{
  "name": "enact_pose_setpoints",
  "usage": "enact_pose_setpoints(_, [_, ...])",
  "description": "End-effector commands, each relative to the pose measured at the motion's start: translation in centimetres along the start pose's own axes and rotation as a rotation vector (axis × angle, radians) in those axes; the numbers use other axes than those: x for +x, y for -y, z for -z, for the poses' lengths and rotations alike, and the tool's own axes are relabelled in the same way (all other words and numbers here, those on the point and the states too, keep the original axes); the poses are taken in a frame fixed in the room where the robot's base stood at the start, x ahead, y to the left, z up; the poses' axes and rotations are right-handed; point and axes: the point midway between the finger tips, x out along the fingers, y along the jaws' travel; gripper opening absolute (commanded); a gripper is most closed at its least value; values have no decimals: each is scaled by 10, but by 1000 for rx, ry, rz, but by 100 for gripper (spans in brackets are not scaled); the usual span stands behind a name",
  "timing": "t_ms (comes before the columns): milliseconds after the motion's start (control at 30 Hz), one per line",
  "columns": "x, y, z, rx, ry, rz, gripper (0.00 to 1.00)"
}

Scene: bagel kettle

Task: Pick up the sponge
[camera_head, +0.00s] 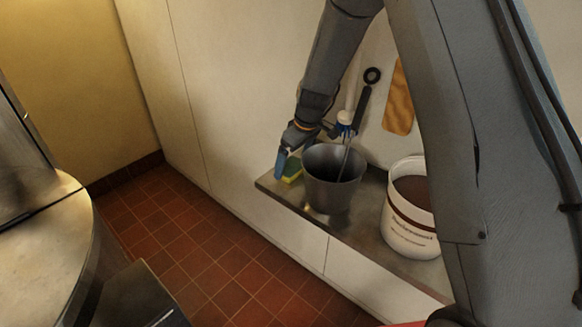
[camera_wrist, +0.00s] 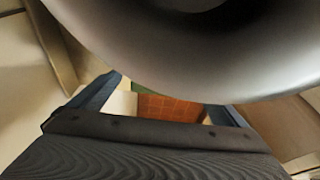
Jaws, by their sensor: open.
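The sponge (camera_head: 292,171), green and yellow, lies on the left end of the steel shelf (camera_head: 268,184), beside the metal pail. My gripper (camera_head: 281,164) is at the sponge's left side in the head view and partly covers it. In the wrist view my gripper (camera_wrist: 166,104) is open, with a blue finger at each side. A small green strip shows between the fingers, under the pail's edge; I cannot tell for sure whether it is the sponge. Whether the fingers touch the sponge is not clear.
The metal pail (camera_head: 333,184), with a rod standing in it, is right of the sponge and fills the top of the wrist view (camera_wrist: 190,60). A white bucket (camera_head: 405,236) stands further right. Utensils hang on the wall behind. Red floor tiles (camera_head: 190,240) are clear.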

Motion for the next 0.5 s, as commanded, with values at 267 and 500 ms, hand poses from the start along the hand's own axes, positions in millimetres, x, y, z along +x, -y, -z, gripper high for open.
enact_pose_setpoints(267, [18, -1, 0, 2, 0, -1, 96])
enact_pose_setpoints(500, [18, -1, -1, 2, 0, -1, 88])
